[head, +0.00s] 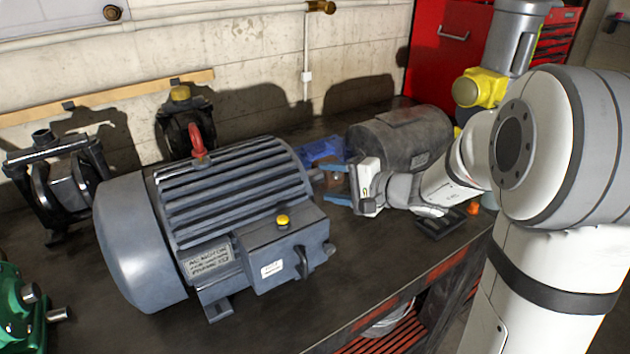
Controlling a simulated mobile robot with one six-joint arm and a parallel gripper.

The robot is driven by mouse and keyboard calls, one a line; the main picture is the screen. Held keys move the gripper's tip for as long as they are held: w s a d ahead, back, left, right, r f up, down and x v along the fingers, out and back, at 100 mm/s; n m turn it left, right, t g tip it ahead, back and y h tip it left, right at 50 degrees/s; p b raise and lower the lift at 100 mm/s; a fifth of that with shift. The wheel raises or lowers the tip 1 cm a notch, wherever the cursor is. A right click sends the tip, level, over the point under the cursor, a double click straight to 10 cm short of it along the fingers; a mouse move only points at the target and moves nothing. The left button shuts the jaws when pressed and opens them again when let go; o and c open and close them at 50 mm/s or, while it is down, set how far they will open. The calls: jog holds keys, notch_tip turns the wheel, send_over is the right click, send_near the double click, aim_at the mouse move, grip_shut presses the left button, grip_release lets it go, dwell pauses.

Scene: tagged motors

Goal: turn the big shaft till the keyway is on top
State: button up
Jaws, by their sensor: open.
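The big blue-grey motor (235,210) lies on its feet on the dark workbench, with its rounded fan cover at the left. A red lifting eye (197,142) stands on top and a terminal box with a yellow cap is on the near side. Its far right end faces my gripper; the shaft and keyway cannot be made out there. My gripper (330,182) is open, its two blue fingers pointing left at that end, one above the other in the picture. A brownish patch shows between the fingers; I cannot tell what it is.
A dark grey motor (400,138) lies behind my gripper. A green machine (20,305) with stub shafts is at the lower left. Black pump-like units (62,185) stand at the back left. The bench (290,325) is clear in front of the big motor.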

aim_at(317, 181)
jog(key=shift+x, duration=2.15)
jog(key=shift+c, duration=0.5)
jog(key=shift+p, duration=0.35)
jog(key=c, duration=0.9)
